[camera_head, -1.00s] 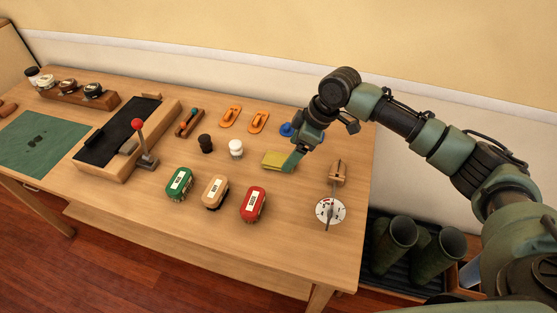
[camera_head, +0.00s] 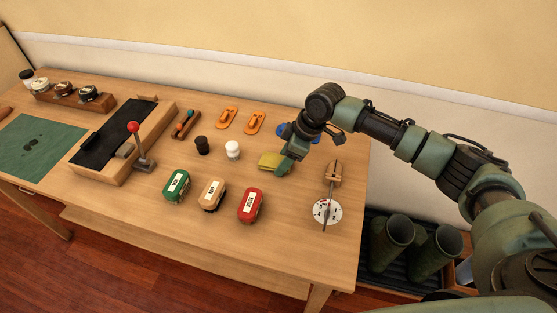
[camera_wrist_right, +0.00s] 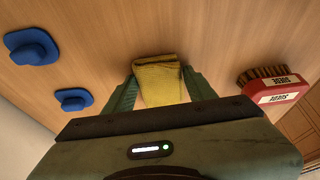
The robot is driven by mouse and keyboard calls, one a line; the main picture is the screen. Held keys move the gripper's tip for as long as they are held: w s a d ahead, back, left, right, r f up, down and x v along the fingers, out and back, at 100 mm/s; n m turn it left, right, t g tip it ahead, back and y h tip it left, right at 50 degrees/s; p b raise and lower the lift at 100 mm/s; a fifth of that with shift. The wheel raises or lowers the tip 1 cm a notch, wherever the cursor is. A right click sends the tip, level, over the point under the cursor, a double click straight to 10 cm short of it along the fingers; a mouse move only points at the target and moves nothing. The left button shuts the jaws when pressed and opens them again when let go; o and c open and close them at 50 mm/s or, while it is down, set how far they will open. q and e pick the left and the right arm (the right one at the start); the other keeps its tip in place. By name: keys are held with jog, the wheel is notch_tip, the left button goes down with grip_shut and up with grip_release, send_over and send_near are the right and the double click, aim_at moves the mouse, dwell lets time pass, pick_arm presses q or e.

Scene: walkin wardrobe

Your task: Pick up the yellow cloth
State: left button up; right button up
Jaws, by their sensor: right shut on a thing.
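The yellow cloth (camera_head: 269,160) is a small folded pad near the right part of the wooden table. My right gripper (camera_head: 281,165) is at its right side in the head view. In the right wrist view the cloth (camera_wrist_right: 158,80) sits between the two green fingers of the right gripper (camera_wrist_right: 160,92), which are shut on it. I cannot tell whether the cloth is clear of the table. My left gripper is not in view.
Green, tan and red brushes (camera_head: 250,205) stand in front of the cloth. Blue pieces (camera_wrist_right: 75,99) lie behind it. A white dial (camera_head: 327,211) and a wooden block (camera_head: 333,173) are to the right. A red-knobbed lever (camera_head: 134,127) stands left. The table's front strip is clear.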

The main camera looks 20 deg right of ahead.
jog(key=shift+r, duration=0.1)
notch_tip(320, 180, up, 20)
jog(key=shift+b, duration=0.4)
jog(key=o, duration=0.7)
jog(key=c, duration=0.6)
